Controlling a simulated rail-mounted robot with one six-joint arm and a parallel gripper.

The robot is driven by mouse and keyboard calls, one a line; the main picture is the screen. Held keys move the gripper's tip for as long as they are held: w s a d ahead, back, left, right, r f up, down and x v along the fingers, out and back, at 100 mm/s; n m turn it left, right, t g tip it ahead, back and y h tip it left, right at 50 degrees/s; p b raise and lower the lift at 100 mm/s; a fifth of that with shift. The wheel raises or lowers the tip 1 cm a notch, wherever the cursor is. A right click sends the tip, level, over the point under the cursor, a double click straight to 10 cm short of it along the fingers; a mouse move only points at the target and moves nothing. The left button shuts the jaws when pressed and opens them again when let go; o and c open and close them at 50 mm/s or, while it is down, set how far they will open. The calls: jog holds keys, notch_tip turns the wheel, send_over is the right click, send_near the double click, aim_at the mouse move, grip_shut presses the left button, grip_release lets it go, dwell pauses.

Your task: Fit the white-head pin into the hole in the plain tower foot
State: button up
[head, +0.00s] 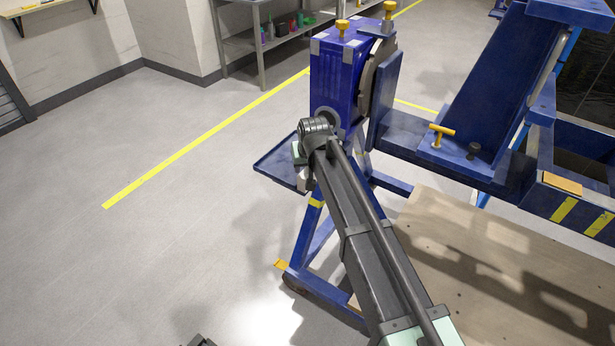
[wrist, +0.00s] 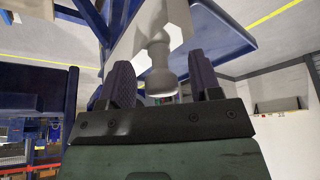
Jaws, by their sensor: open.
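In the wrist view a pale grey-white pin with a rounded head (wrist: 161,82) stands between the two dark ribbed fingers of my gripper (wrist: 163,88). The fingers are apart, with a gap visible on both sides of the head. The pin's far end runs up toward a pale block (wrist: 140,38) and is partly hidden. In the head view my gripper (head: 300,168) is beside the blue tower (head: 338,82), over the blue tray (head: 276,165), mostly hidden by my wrist. I cannot make out the hole in the plain tower foot in either view.
Yellow-headed pins (head: 342,27) stand on the tower top. A wooden platform (head: 480,262) lies below. The floor at left is clear.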

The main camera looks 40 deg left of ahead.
jog(key=shift+w+f, duration=0.1)
jog(key=shift+f, duration=0.15)
jog(key=shift+c, duration=0.3)
jog(key=shift+a, duration=0.1)
jog(key=c, duration=0.9)
jog(key=shift+p, duration=0.3)
